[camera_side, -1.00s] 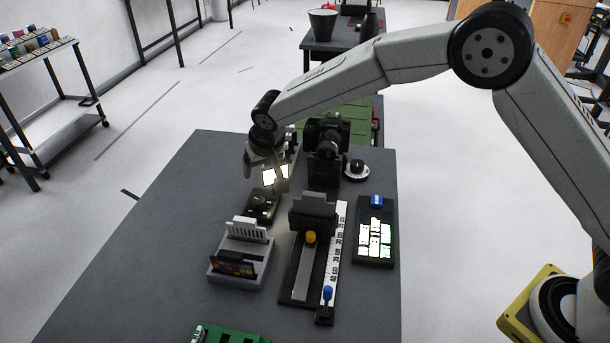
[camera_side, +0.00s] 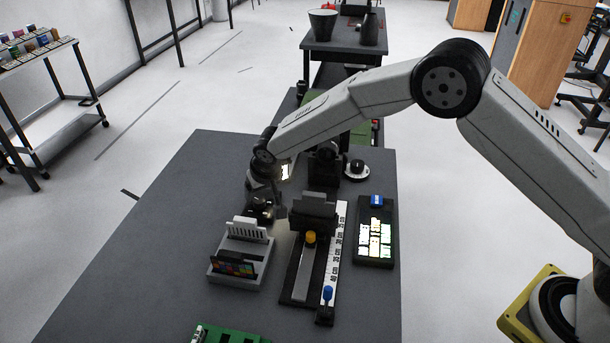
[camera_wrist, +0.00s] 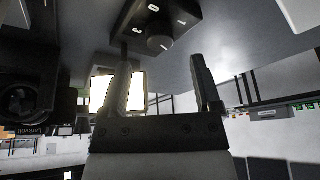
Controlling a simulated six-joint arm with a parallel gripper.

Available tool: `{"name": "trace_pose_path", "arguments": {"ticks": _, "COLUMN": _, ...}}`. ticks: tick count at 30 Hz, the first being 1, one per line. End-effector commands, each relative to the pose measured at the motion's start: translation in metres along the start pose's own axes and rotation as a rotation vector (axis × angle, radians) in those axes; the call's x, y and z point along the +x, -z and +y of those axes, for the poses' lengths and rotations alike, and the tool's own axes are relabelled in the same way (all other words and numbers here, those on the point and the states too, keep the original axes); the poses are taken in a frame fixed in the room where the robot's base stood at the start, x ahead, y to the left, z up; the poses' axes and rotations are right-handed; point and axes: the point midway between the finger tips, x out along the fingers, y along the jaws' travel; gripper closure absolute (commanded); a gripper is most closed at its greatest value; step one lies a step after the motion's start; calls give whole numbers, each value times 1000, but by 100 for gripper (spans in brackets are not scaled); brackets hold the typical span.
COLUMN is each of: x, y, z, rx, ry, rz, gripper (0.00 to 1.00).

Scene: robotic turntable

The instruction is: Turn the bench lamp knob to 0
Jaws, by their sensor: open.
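The bench lamp's black control box (camera_side: 258,214) sits on the dark table, partly hidden by my gripper in the side view. In the wrist view the box (camera_wrist: 185,12) is at the top with pale marks. Its round dark knob (camera_wrist: 160,40) lies beyond and between my fingertips; I cannot read its setting surely. The lamp's bright panel (camera_wrist: 134,92) is lit, partly behind one finger; it also shows in the side view (camera_side: 286,172). My gripper (camera_wrist: 160,58) is open, with nothing between its fingers. In the side view my gripper (camera_side: 268,208) is low, close above the box.
A black camera (camera_wrist: 25,95) stands close by at the left in the wrist view. A grey card holder (camera_side: 238,262), a slider with a ruler (camera_side: 333,265) and a lit panel box (camera_side: 374,230) stand nearer on the table. The table's left side is clear.

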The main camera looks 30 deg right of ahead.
Motion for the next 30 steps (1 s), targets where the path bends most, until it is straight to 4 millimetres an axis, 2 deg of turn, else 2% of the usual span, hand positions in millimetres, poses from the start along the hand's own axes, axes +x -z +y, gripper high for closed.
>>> {"name": "trace_pose_path", "arguments": {"ticks": 6, "x": 25, "y": 0, "z": 0, "rx": 0, "ry": 0, "rz": 0, "gripper": 19}}
{"name": "trace_pose_path", "arguments": {"ticks": 12, "x": 39, "y": 0, "z": 0, "rx": 0, "ry": 1, "rz": 0, "gripper": 19}}
{"name": "trace_pose_path", "arguments": {"ticks": 26, "x": 46, "y": 0, "z": 0, "rx": 0, "ry": 1, "rz": 1, "gripper": 19}}
{"name": "trace_pose_path", "arguments": {"ticks": 28, "x": 46, "y": 0, "z": 0, "rx": 0, "ry": 1, "rz": 1, "gripper": 35}}
{"name": "trace_pose_path", "arguments": {"ticks": 30, "x": 46, "y": 0, "z": 0, "rx": 0, "ry": 1, "rz": 1, "gripper": 57}}
